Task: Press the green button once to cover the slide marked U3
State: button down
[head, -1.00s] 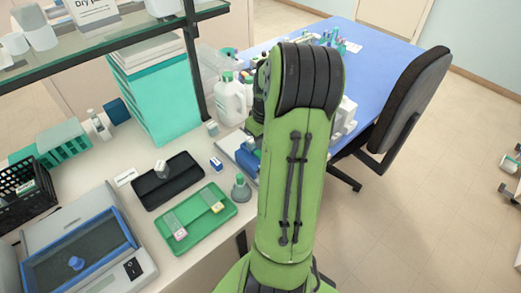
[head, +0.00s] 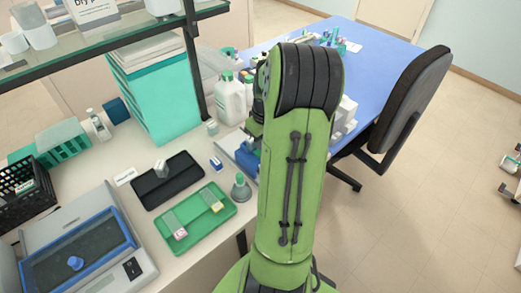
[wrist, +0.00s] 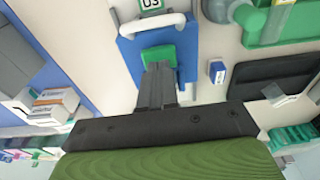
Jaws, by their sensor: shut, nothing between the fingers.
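In the wrist view a blue device (wrist: 128,60) lies below my gripper, with a green button (wrist: 158,53) on it. A label reading U3 (wrist: 152,4) shows at the top edge, behind a white curved bar (wrist: 150,25). My gripper (wrist: 158,68) is shut and empty, its fingertips at the near edge of the button. I cannot tell whether they touch it. The slide itself is not clearly seen. In the head view my green arm hides my gripper and most of the device.
A green tray (head: 223,217) with slides and a black tray (head: 146,196) lie on the bench left of my arm. A white jug (head: 230,98) stands behind.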

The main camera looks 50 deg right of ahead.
jog(key=shift+f+b, duration=0.7)
jog(key=shift+f, duration=0.25)
jog(key=shift+r, duration=0.1)
notch_tip(320, 180, up, 7)
jog(key=p, duration=0.6)
jog(key=shift+r, duration=0.1)
dwell(0.8)
